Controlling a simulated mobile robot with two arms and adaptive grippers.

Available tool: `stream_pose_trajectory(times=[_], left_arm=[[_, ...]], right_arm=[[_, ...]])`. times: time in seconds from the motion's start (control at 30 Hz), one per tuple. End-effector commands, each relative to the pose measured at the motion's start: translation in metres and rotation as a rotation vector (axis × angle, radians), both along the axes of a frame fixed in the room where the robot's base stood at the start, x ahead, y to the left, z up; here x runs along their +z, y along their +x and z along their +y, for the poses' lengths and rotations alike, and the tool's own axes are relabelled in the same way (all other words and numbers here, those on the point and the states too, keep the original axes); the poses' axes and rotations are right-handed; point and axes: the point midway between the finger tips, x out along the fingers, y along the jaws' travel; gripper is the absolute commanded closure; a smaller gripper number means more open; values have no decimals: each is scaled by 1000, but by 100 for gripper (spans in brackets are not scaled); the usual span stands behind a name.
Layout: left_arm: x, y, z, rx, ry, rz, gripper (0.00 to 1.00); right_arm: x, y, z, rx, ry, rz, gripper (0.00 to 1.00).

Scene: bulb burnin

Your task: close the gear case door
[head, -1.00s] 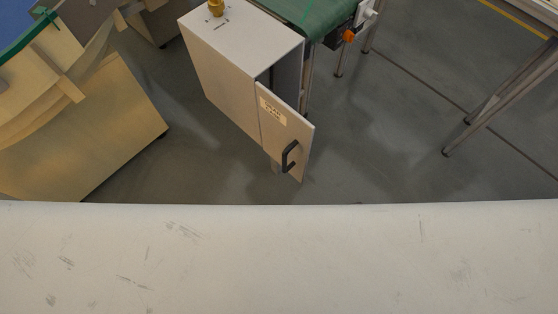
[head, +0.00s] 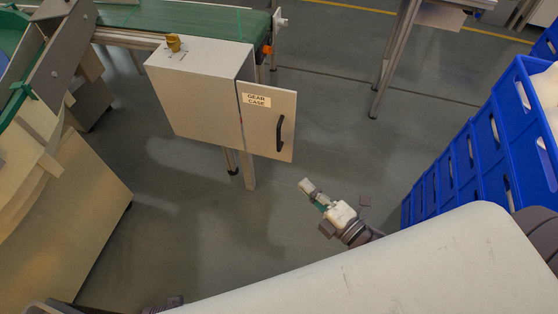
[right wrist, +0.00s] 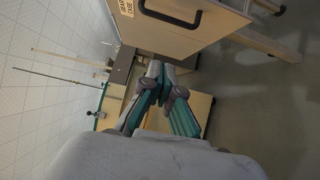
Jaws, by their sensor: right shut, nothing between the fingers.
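The gear case (head: 200,100) is a pale box with a yellow knob on top, left of centre in the head view. Its door (head: 268,140) stands open, swung out to the right, with a "GEAR CASE" label and a black handle (head: 280,133). The door also shows at the top of the right wrist view (right wrist: 200,38), with its handle (right wrist: 170,14). My right gripper (head: 307,187) is below and right of the door, apart from it. Its fingers meet in the right wrist view (right wrist: 155,70), shut and empty. My left gripper cannot be made out.
A green conveyor (head: 185,18) runs behind the case. Blue crates (head: 455,165) stand at the right. A beige cabinet (head: 75,220) stands at the left. A metal table leg (head: 393,60) is at the back. The floor below the case is clear.

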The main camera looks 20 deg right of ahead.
Motion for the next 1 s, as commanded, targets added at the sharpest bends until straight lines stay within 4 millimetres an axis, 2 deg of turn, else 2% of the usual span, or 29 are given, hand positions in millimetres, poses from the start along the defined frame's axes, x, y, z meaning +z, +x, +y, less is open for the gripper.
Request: stream_pose_trajectory(times=[0.17, 0.5, 0.6, 0.8, 1.0], left_arm=[[3, 6, -6, -1, -10, -12, 100], [3, 7, -6, 0, -11, -15, 100], [3, 6, -6, -1, -10, -13, 100], [4, 7, -5, 0, -8, -14, 100], [8, 9, -5, 0, -8, -22, 100]], right_arm=[[1, 24, 9, 1, 2, -5, 100], [0, 91, 36, 0, 4, -2, 100], [-1, 106, 29, -1, 1, 0, 100], [-1, 123, 22, -1, 3, 2, 100], [-2, 127, 20, -2, 4, 3, 100]])
